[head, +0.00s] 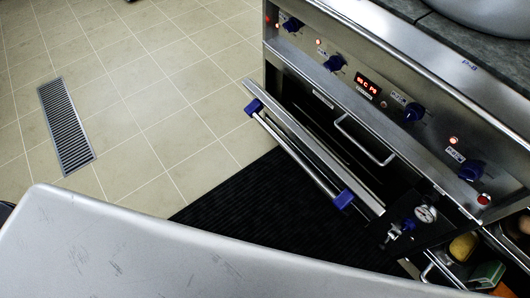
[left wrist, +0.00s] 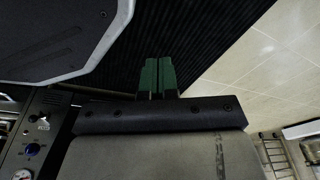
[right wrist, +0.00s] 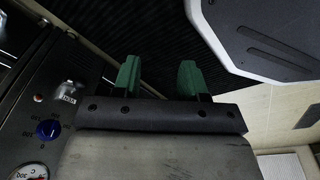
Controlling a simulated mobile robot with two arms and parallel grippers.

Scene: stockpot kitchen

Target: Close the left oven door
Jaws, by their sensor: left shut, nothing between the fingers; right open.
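The oven door (head: 318,158) is ajar in the head view, its top edge tilted out from the oven front with a dark gap behind it. Its steel bar handle (head: 300,155) has blue end brackets and runs along the outer side. My left gripper (left wrist: 158,77) shows in the left wrist view, its green fingers together and empty. My right gripper (right wrist: 159,77) shows in the right wrist view, its green fingers apart with nothing between them. Neither gripper shows in the head view, so their distance from the door is unclear. Neither touches the door in the wrist views.
The oven's control panel (head: 375,90) carries blue knobs and a red display. A gauge (head: 426,213) and an open shelf with several items (head: 465,246) are at lower right. A black mat (head: 235,198) lies before the oven. Tiled floor (head: 160,90) is clear around a drain grate (head: 66,125).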

